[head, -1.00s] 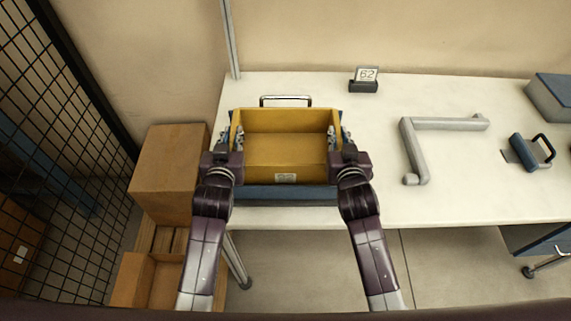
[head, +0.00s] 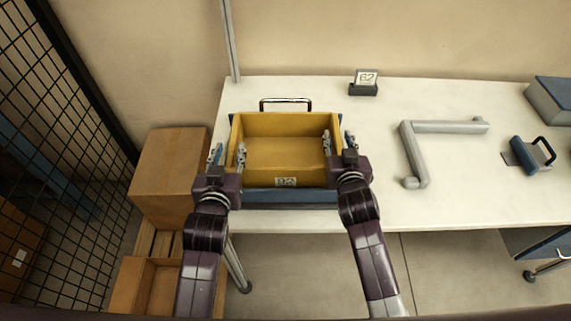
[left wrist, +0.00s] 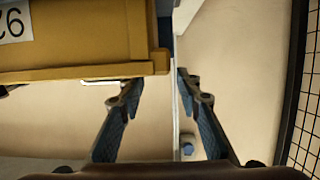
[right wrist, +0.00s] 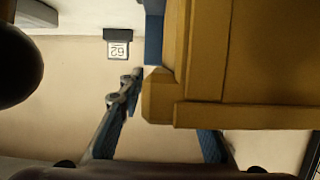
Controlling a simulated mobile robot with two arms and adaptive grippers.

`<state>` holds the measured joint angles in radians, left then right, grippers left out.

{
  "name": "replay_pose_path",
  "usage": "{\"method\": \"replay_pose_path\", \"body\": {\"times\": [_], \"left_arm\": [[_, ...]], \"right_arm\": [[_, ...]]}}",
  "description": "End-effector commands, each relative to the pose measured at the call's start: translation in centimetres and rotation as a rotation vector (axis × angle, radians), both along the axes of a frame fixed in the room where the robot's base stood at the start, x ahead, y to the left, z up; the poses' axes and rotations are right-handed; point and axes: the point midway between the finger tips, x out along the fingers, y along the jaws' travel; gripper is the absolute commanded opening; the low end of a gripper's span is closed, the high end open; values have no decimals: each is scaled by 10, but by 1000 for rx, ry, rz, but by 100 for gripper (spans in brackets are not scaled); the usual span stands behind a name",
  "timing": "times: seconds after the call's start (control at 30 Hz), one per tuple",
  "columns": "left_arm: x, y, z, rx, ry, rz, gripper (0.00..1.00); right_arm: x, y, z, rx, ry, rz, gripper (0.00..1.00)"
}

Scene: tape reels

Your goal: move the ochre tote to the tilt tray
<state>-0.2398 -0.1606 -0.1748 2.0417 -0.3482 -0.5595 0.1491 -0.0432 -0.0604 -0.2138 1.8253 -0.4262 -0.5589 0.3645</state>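The ochre tote (head: 285,122) sits upright on the blue tilt tray (head: 290,196), open side up, in the head view. The tray's handle shows behind it. My left gripper (head: 228,155) is open at the tote's left wall, one finger inside and one outside. My right gripper (head: 339,145) is open at the right wall in the same way. The tote also shows in the left wrist view (left wrist: 80,45), with the fingers spread. In the right wrist view the tote (right wrist: 245,60) hides part of one finger.
A small number sign (head: 365,82) stands behind on the white table (head: 460,190). A grey angled bar (head: 413,150) and a blue handled block (head: 529,153) lie to the right. Cardboard boxes (head: 168,175) and a mesh fence (head: 50,120) are on the left.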

Motion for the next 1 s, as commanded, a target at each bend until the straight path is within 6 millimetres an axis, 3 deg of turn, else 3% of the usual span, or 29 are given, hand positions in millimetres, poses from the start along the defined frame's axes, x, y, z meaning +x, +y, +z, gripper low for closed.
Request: {"method": "replay_pose_path", "body": {"times": [0.23,0.7,1.0], "left_arm": [[-12,0,4,0,0,0,32],[-11,0,4,0,-1,0,32],[-11,0,4,0,-1,0,32]], "right_arm": [[-10,0,3,1,1,0,32],[-97,0,29,2,1,-1,32],[-116,0,36,0,-1,0,32]]}}
